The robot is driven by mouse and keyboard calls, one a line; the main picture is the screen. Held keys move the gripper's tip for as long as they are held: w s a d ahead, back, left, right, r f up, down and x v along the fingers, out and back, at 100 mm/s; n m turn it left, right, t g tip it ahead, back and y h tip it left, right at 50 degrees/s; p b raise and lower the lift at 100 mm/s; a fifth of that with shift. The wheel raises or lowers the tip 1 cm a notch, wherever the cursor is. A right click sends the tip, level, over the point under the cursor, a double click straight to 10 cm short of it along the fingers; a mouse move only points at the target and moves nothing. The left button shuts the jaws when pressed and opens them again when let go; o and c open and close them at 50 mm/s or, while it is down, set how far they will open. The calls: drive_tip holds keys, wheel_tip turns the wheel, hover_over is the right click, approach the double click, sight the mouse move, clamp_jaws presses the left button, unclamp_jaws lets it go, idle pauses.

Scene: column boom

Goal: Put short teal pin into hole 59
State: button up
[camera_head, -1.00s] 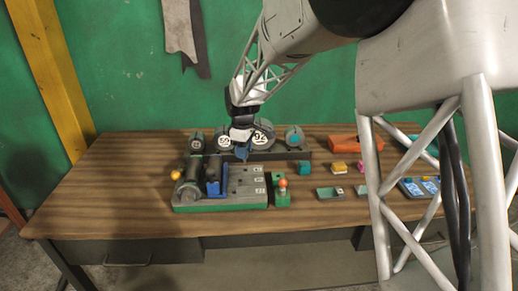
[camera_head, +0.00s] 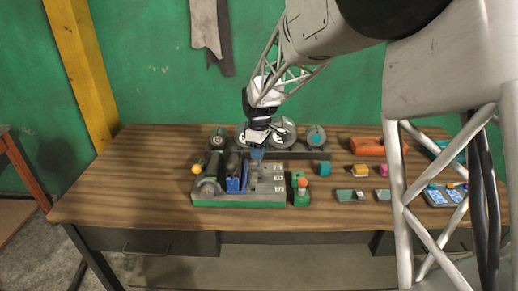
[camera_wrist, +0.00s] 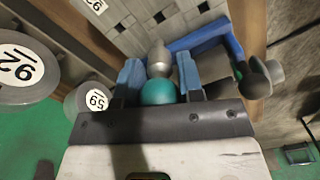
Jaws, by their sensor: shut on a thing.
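My gripper (camera_wrist: 160,66) is shut on the teal pin (camera_wrist: 158,92). In the wrist view the pin's round teal part sits between the blue fingers, with a rounded grey part beyond it. In the head view my gripper (camera_head: 257,153) hangs above the back part of the grey block on a green base (camera_head: 240,203); the pin is not clear there. A round grey disc labelled 59 (camera_wrist: 93,98) shows left of the fingers in the wrist view. I cannot make out an open hole at it. The pin appears apart from it.
A larger disc labelled 92 (camera_wrist: 22,72) stands beside the 59 disc. A blue bracket (camera_head: 236,182) and dark cylinders stand on the block's left part. A green piece with an orange ball (camera_head: 301,190) stands to its right. The table's front left is clear.

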drive_tip(key=shift+f, duration=2.4)
drive_tip(key=shift+f, duration=1.6)
idle(0.5)
drive_tip(key=o, duration=1)
drive_tip(key=shift+r, duration=3.9)
